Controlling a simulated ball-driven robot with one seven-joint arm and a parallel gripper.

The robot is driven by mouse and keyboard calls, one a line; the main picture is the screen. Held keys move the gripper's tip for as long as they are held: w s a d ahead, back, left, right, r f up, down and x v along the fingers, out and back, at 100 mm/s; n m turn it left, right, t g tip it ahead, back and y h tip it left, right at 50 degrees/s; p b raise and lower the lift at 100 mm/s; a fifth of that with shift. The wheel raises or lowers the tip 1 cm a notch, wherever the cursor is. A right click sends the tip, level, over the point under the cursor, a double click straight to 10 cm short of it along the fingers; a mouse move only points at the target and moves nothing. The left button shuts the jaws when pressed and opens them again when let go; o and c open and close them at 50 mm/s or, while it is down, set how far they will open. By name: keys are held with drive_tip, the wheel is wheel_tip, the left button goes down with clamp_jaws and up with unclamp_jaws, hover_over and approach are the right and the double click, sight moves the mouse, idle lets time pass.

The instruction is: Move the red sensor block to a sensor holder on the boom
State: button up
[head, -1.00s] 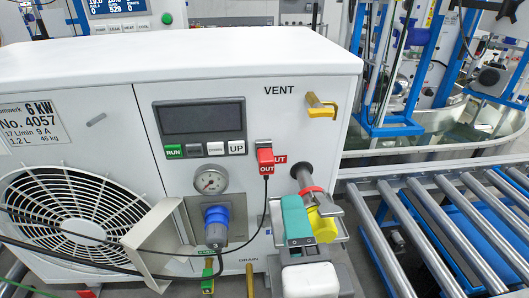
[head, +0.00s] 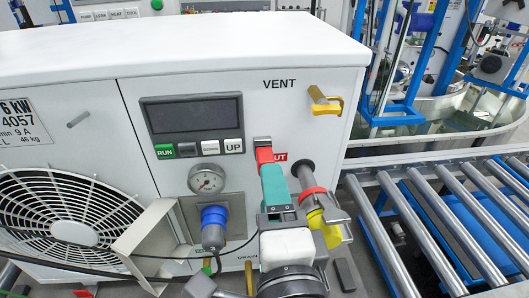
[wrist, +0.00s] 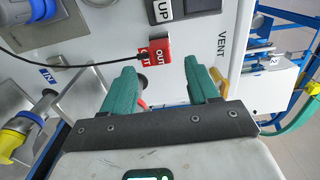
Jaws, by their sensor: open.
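In the wrist view the block (wrist: 158,47), marked OUT, has a black cable running off to the left. My gripper (wrist: 163,75) is open, with its two green fingers apart and nothing between them. The block lies beyond the fingertips, in line with the gap. In the head view my gripper (head: 272,172) is just below the block and hides its lower part; I cannot tell whether they touch. I cannot make out a sensor holder or the boom.
A yellow vent valve (head: 326,106) and a pipe with a red ring (head: 312,194) stick out right of the block. A roller conveyor (head: 430,225) runs along the right.

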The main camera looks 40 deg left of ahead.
sight(265, 162)
drive_tip(key=shift+p+x, duration=0.45)
drive_tip(key=shift+x, duration=3.4)
drive_tip(key=shift+d+b, duration=0.1)
drive_tip(key=shift+b, duration=0.25)
clamp_jaws()
drive_tip(key=shift+s, duration=0.1)
drive_tip(key=shift+b+v, duration=0.6)
drive_tip(key=shift+v, duration=2.3)
